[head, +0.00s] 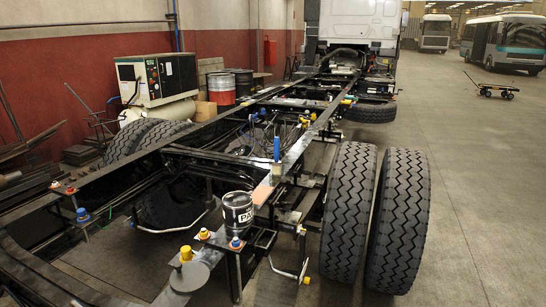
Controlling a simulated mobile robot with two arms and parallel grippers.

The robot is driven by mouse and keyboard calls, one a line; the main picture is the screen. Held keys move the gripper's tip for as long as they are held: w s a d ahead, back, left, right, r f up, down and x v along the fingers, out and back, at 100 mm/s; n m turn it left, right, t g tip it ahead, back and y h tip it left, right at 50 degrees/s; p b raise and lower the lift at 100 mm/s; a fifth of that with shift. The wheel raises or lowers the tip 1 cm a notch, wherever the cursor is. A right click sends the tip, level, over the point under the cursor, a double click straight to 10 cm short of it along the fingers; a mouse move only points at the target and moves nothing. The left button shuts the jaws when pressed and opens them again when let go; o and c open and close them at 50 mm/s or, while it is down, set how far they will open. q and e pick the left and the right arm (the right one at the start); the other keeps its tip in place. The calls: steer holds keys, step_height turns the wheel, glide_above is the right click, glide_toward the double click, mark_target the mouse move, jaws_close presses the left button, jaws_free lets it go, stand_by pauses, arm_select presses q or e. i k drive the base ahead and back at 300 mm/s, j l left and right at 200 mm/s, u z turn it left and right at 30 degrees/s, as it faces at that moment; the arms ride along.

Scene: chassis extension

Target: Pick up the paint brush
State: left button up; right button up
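A slim upright object with a blue upper part (276,150) and a paler lower end stands at the chassis rail, right of the picture's middle. It looks like the paint brush, but it is too small to be certain. A dark paint can (238,212) with a white label stands below and left of it, near the front crossmember. Neither of my grippers shows in the head view, so nothing can be seen of their hold or distance to the brush.
The long dark truck chassis (112,178) fills the left and middle. Twin tyres (399,220) stand at its right side. A compressor (160,82) and drums (221,90) are by the left wall.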

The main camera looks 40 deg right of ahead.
mark_target(276, 141)
steer(key=z, duration=1.25)
